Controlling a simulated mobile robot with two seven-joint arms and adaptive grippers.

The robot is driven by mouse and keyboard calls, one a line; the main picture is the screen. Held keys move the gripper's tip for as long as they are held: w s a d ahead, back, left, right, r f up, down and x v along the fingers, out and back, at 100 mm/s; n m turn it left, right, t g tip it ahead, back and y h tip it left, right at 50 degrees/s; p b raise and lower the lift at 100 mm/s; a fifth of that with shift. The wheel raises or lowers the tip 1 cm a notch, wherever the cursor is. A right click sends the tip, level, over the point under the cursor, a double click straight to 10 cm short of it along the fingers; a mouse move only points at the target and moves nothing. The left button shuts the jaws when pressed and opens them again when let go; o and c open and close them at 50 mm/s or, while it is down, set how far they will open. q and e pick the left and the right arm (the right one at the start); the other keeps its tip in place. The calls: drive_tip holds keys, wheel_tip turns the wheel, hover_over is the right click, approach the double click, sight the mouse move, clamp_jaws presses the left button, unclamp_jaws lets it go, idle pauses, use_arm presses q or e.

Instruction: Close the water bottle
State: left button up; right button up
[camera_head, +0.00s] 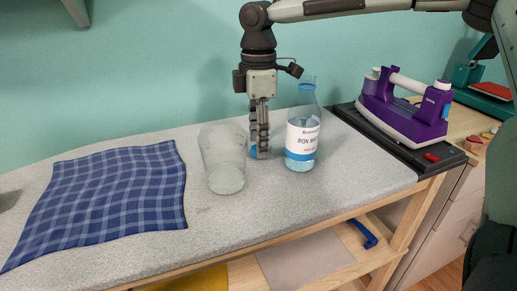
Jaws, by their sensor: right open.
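A clear water bottle (302,138) with a white and blue label stands upright on the grey ironing table. Its neck looks transparent, and no cap shows on its top. A small blue piece (253,152), which looks like the bottle's cap, is at the table surface, partly hidden by my right gripper's fingers. My right gripper (262,152) points straight down just left of the bottle, with its fingertips low at the blue piece. It is open; whether it touches the piece I cannot tell. My left gripper is not in view.
An empty clear glass (225,178) stands just left of my right gripper. A blue checked cloth (110,195) lies on the left of the table (265,215). A purple iron (405,108) sits on a dark stand (385,138) at the right. The table's front middle is clear.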

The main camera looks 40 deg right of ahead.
drive_tip(key=shift+f, duration=0.4)
drive_tip(key=c, duration=0.8)
drive_tip(key=shift+r, duration=5)
